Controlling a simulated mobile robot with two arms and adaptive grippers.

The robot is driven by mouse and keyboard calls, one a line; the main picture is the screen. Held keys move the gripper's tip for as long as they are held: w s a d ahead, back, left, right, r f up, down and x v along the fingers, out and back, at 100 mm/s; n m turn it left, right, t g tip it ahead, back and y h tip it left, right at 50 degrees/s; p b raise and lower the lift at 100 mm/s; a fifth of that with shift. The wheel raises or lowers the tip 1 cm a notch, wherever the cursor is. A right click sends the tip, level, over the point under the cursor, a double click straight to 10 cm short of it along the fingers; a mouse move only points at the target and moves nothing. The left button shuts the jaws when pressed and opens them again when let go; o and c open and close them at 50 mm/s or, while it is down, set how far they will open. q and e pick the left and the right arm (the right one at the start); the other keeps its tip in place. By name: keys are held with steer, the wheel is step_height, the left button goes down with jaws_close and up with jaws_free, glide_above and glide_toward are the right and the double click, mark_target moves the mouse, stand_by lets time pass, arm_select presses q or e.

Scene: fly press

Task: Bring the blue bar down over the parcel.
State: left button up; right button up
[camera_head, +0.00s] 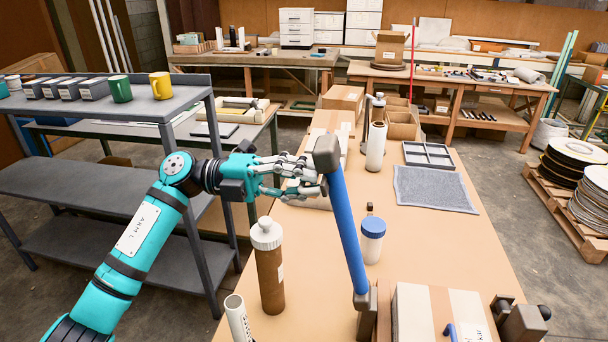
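The blue bar (346,225) stands steeply raised, leaning a little to the left, with a grey block (326,153) at its top end. Its lower end joins a brown-grey bracket (367,315) beside the parcel. The parcel (412,313), a cardboard box with a pale label, lies at the bench's near edge, partly cut off by the frame. My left gripper (318,183) is at the upper part of the bar, on its left side, fingers apart. I cannot tell whether the fingertips touch the bar. My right gripper is not in view.
A dark bracket with knobs (521,322) is right of the parcel. A grey mat (434,188) lies farther back. A grey shelf (100,190) stands left.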

arm_select(q)
steer(key=shift+c, duration=0.4)
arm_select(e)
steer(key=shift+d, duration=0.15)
arm_select(q)
jaws_close()
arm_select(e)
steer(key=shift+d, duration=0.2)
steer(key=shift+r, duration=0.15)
